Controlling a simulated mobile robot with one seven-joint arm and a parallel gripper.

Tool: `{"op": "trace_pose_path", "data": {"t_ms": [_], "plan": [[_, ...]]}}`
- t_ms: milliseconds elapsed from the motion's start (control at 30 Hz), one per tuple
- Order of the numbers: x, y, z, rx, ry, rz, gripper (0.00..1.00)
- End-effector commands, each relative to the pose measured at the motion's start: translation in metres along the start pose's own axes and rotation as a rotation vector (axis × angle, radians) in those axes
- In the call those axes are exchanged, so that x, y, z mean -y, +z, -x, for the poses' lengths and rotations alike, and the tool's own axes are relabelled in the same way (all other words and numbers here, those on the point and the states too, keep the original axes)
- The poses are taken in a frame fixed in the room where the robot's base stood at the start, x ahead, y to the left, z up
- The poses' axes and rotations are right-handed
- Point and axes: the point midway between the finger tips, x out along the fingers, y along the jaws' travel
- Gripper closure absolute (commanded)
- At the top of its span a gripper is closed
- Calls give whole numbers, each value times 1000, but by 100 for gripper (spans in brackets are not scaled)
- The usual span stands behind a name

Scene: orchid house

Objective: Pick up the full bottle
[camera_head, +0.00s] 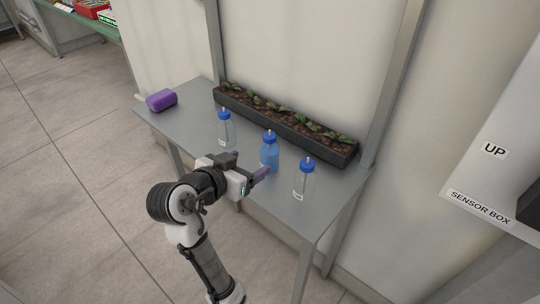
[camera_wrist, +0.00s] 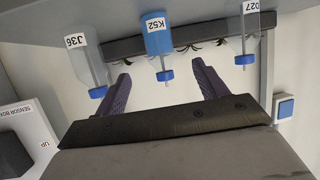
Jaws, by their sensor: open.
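Three blue-capped bottles stand upright in a row on a grey table (camera_head: 185,110). The middle bottle (camera_head: 269,154) is filled with blue liquid; its label reads K52 in the wrist view (camera_wrist: 158,38), which is upside down. The left bottle (camera_head: 224,130), labelled D27 (camera_wrist: 248,30), and the right bottle (camera_head: 303,182), labelled J36 (camera_wrist: 90,65), look clear and largely empty. My gripper (camera_head: 252,163) is open and empty, just in front of the middle bottle. In the wrist view its purple fingers (camera_wrist: 161,70) are spread to either side of that bottle's cap; I cannot tell whether they touch it.
A long dark planter (camera_head: 285,122) with seedlings stands behind the bottles against the wall. A purple object (camera_head: 161,100) lies at the table's left end. A white sensor box (camera_head: 500,165) is at the right. The tabletop between the purple object and left bottle is clear.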

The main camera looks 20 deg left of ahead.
Motion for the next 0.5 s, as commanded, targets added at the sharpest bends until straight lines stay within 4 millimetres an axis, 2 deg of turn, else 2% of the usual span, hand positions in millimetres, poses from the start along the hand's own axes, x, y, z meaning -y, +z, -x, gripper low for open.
{"op": "trace_pose_path", "data": {"t_ms": [100, 200, 500], "plan": [[-1, 0, -26, 3, 6, 0, 28], [-1, 0, -42, 2, 4, 1, 28], [-1, 0, -68, 2, 4, 0, 28]]}}
